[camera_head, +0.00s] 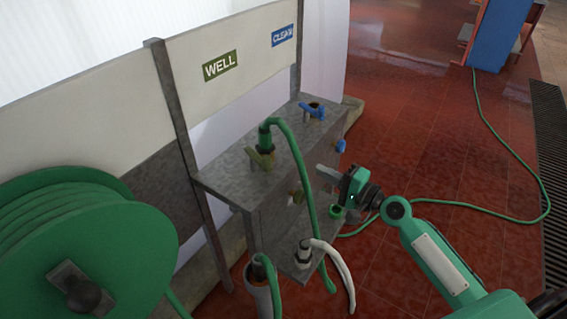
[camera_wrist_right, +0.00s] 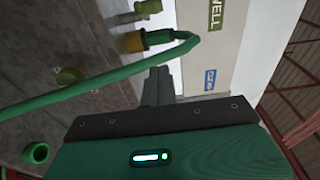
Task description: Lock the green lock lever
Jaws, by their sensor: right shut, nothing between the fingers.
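The olive-green lock lever (camera_head: 262,158) sits on top of the grey metal stand under the WELL sign, at the base of a green hose end (camera_head: 266,134). It also shows at the top of the right wrist view (camera_wrist_right: 147,8), beside the hose's yellowish coupling (camera_wrist_right: 135,41). My right gripper (camera_head: 326,175) is shut and empty. It is in front of the stand, to the right of the lever and apart from it. Its closed fingers also show in the right wrist view (camera_wrist_right: 158,86). My left gripper is not in view.
A blue lever (camera_head: 313,110) stands on the same shelf. The green hose (camera_head: 303,190) hangs down between the lever and my right gripper. A large green hose reel (camera_head: 55,225) fills the lower left. A pale hose (camera_head: 338,265) stands lower down.

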